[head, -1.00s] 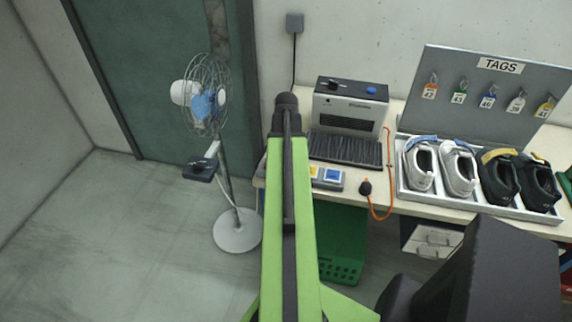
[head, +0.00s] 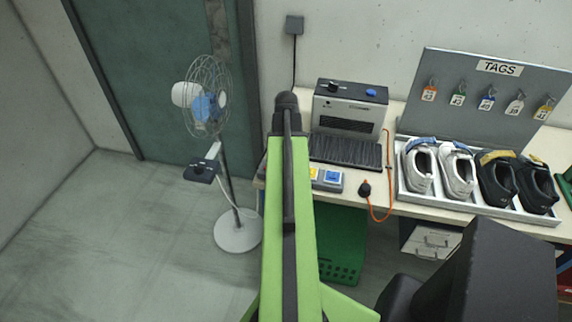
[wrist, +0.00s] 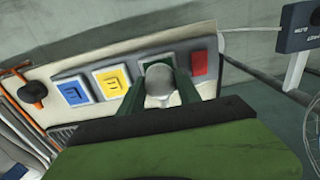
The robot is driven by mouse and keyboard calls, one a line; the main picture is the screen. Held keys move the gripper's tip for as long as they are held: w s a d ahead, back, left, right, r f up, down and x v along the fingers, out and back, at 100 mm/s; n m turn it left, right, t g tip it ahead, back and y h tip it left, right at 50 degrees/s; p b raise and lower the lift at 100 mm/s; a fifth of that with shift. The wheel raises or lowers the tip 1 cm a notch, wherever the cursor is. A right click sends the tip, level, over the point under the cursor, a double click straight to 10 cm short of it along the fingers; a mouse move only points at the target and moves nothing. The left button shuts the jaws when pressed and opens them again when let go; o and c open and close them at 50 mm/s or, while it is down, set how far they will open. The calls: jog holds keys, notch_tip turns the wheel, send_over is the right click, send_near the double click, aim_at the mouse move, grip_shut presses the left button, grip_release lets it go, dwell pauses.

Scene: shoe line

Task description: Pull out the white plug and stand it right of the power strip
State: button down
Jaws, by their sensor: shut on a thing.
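The white plug (wrist: 158,80) is over the green pad, between the yellow and red ones. My gripper (wrist: 160,88) is shut on the plug, one dark green finger on each side. I cannot tell whether the plug is seated or slightly lifted. In the head view only the yellow and blue end of the strip (head: 332,188) shows; my arm hides the plug and my gripper.
In the head view, a dark plug (head: 364,189) with an orange cord lies right of the strip, with a small bare patch between. A shoe tray (head: 500,212) stands farther right and a brush mat (head: 345,151) behind. A fan (head: 207,100) stands on the floor left.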

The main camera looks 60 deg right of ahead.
jog(key=shift+r+p, duration=2.25)
jog(key=shift+r, duration=0.15)
